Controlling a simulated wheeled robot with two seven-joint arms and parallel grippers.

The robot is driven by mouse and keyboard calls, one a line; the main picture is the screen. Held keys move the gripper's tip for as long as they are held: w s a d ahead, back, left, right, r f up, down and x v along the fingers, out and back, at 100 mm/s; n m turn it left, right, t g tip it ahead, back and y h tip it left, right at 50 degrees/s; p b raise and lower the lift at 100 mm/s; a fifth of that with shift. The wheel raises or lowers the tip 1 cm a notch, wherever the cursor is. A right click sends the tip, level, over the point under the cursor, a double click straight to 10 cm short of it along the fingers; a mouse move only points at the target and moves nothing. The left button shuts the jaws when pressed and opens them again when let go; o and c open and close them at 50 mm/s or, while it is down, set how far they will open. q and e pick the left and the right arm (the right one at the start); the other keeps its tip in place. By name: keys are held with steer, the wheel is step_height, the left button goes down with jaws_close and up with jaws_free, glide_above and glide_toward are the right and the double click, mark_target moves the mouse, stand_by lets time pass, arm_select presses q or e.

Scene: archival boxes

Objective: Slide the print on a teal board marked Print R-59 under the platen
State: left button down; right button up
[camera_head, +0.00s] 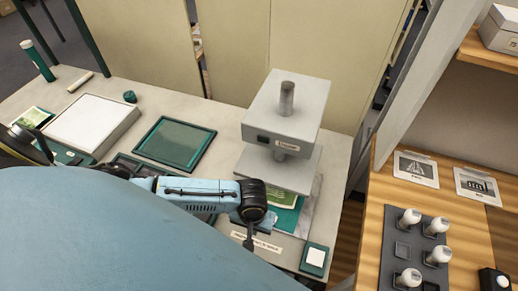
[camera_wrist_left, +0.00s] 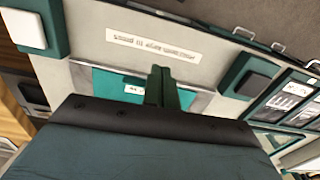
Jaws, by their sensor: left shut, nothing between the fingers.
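A teal board with a green print (camera_head: 284,198) lies on the grey base of the press, its back part hidden beneath the platen (camera_head: 280,168) and its front part sticking out. Its teal edge with a small white label shows in the left wrist view (camera_wrist_left: 108,82); I cannot read the mark. My left gripper (camera_head: 249,240) points down at the front of the press. In the left wrist view its dark fingers (camera_wrist_left: 162,76) are shut with nothing between them, over or beside the board's front edge; contact cannot be told. My right gripper is not in view.
The press head (camera_head: 285,112) with its knob stands above the platen. A table label (camera_head: 257,246) and a small teal block with a white top (camera_head: 314,259) are near the front edge. A teal tray (camera_head: 176,143) and white box (camera_head: 92,122) stand left. Shelving is right.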

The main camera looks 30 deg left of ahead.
arm_select(q)
steer(key=f, duration=0.5)
steer(key=shift+w+f+b, duration=0.3)
steer(key=shift+f+b, duration=0.1)
steer(key=shift+w+a+r, duration=0.15)
steer(key=shift+w+a, duration=0.05)
steer(key=shift+w, duration=0.4)
steer(key=shift+w+a+r, duration=0.15)
steer(key=shift+w+a, duration=0.05)
steer(key=shift+w, duration=0.4)
steer(key=shift+w+a, duration=0.15)
steer(key=shift+w, duration=0.4)
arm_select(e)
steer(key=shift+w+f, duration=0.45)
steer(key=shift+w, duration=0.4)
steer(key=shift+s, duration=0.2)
